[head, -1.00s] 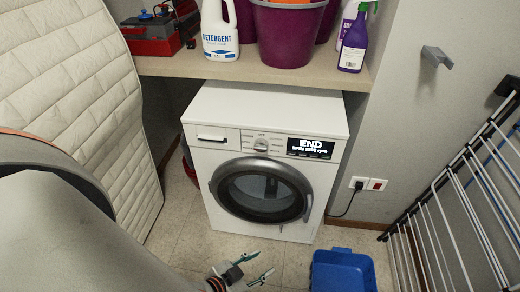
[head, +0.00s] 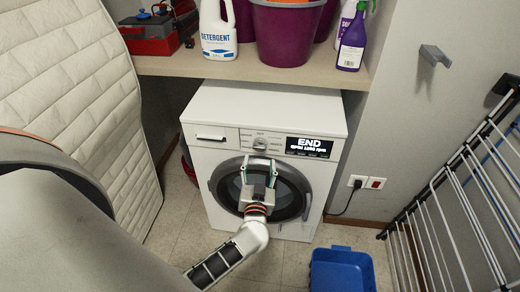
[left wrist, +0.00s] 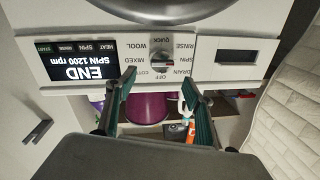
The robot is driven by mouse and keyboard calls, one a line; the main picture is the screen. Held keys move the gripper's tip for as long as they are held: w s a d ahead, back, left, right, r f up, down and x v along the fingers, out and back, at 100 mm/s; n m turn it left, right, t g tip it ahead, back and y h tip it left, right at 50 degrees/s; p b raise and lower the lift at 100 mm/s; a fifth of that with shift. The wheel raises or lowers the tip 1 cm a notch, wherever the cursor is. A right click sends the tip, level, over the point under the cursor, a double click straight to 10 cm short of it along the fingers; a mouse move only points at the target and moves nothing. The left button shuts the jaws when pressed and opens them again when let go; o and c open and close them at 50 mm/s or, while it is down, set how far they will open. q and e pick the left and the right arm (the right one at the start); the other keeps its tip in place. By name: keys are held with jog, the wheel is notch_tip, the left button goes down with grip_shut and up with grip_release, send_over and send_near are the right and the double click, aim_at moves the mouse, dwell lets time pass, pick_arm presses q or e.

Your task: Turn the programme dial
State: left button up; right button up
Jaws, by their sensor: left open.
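The programme dial (head: 260,144) is a small silvery knob on the white washing machine's (head: 270,95) front panel. In the left wrist view the panel appears upside down, and the dial (left wrist: 160,66) sits among labels such as QUICK, WOOL, MIXED, OFF, DRAIN and RINSE. The display (head: 309,147) reads END, SPIN 1200 rpm. My left gripper (head: 259,164) is open and empty, in front of the door's upper part, just below the dial. In the left wrist view its fingertips (left wrist: 158,86) are spread to either side of the dial, apart from it. My right gripper is out of view.
A shelf (head: 225,70) above the machine holds detergent (head: 218,38), purple buckets (head: 287,38), a spray bottle (head: 352,45) and a red toolbox (head: 150,40). A quilted mattress (head: 85,100) stands left. A drying rack (head: 450,215) and blue bin (head: 342,270) are at right.

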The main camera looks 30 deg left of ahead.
aim_at(260, 148)
pick_arm(q)
jog(key=shift+b+x, duration=0.65)
jog(key=shift+x, duration=3.25)
jog(key=shift+f, duration=0.1)
jog(key=c, duration=1.1)
